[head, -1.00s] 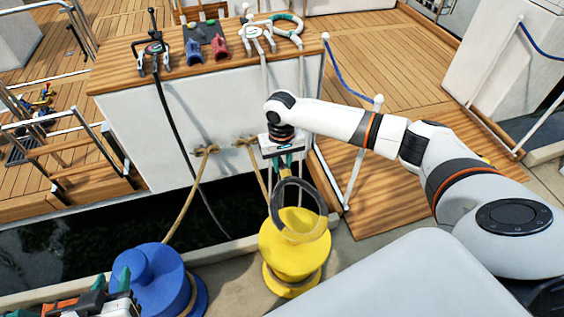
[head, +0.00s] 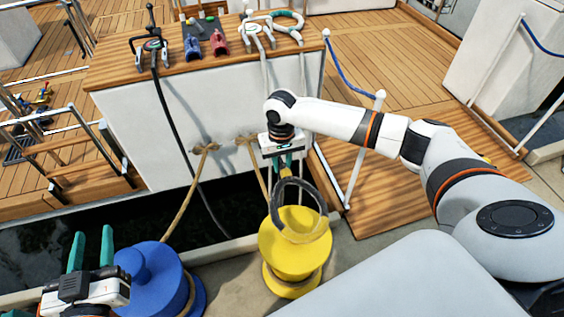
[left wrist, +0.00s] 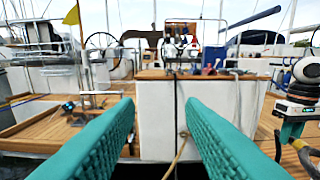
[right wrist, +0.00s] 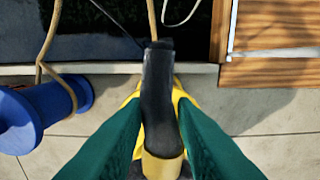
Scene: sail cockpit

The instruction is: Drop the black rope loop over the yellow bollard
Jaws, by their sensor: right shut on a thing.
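The black rope loop (head: 322,212) hangs from my right gripper (head: 289,168), roughly on edge. In the head view it overlaps the top of the yellow bollard (head: 290,262). I cannot tell whether it touches it. In the right wrist view the teal fingers close on the black loop (right wrist: 158,95), with the yellow bollard (right wrist: 160,165) behind and below it, partly hidden. My left gripper (head: 92,240) is open and empty at the lower left, beside the blue bollard. Its spread fingers also show in the left wrist view (left wrist: 165,105).
A blue bollard (head: 155,278) with a tan rope around it stands left of the yellow one on the quay. Dark water (head: 60,245) lies beyond the quay edge. A white cockpit console (head: 150,120) with a wooden top stands behind, and a wooden gangway (head: 375,200) lies to the right.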

